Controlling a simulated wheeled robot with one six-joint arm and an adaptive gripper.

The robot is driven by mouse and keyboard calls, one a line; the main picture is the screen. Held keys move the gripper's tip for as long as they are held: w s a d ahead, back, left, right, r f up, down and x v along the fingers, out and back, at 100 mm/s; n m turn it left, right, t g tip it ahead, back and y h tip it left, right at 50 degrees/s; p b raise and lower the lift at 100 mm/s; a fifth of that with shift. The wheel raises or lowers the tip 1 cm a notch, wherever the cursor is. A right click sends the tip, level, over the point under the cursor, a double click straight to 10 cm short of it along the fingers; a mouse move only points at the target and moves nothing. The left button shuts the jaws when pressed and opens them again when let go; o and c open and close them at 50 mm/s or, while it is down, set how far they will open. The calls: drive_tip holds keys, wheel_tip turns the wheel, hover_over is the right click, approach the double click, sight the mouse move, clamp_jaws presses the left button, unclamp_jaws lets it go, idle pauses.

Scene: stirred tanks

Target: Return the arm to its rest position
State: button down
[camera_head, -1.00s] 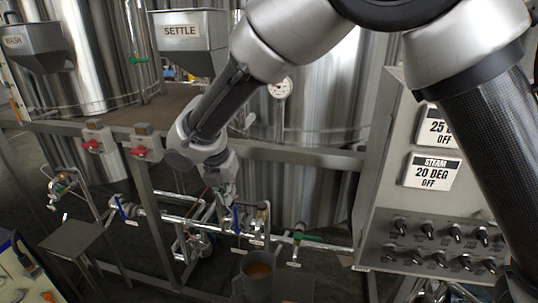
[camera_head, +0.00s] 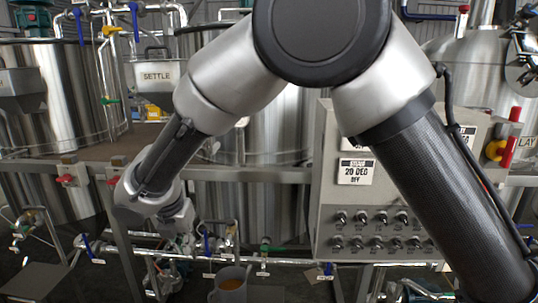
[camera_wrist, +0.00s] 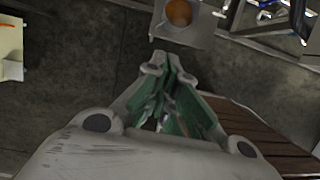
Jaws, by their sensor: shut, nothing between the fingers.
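My arm crosses the camera_head view, with its elbow at the top and the forearm reaching down to the left. My gripper (camera_wrist: 167,62) shows in the camera_wrist view with its fingers together and nothing between them. In the camera_head view the wrist hangs in front of the pipework, and the fingers are too small and cluttered there to make out. My gripper is apart from everything visible around it.
A grey jug (camera_head: 231,284) with orange-brown contents stands low in front of the pipes; it also shows beyond my fingertips in the camera_wrist view (camera_wrist: 180,40). A control panel (camera_head: 330,215) with several knobs stands right. Valves and a SETTLE hopper (camera_head: 156,76) are left.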

drive_tip(key=s+d+f+m+g+h, duration=0.1)
drive_tip(key=s+d+f+m, duration=0.15)
drive_tip(key=d+m, duration=0.45)
drive_tip(key=d+r+m+g, duration=0.1)
drive_tip(key=d+r+m, duration=0.35)
drive_tip(key=d, duration=0.35)
drive_tip(key=d+r+m, duration=0.4)
drive_tip(key=d+m, duration=0.2)
drive_tip(key=d, duration=0.3)
drive_tip(key=d+r+m+g, duration=0.1)
drive_tip(key=d+r+m, duration=0.35)
drive_tip(key=d, duration=0.35)
drive_tip(key=s+d+r+m+t, duration=0.2)
drive_tip(key=s+d+r+m, duration=0.2)
drive_tip(key=d, duration=0.8)
drive_tip(key=s+d+r+m+t+y, duration=0.1)
drive_tip(key=s+d+r+m, duration=0.3)
drive_tip(key=d, duration=0.9)
drive_tip(key=s+m+t, duration=0.1)
drive_tip(key=s+m, duration=0.2)
drive_tip(key=m, duration=0.2)
drive_tip(key=shift+d, duration=0.15)
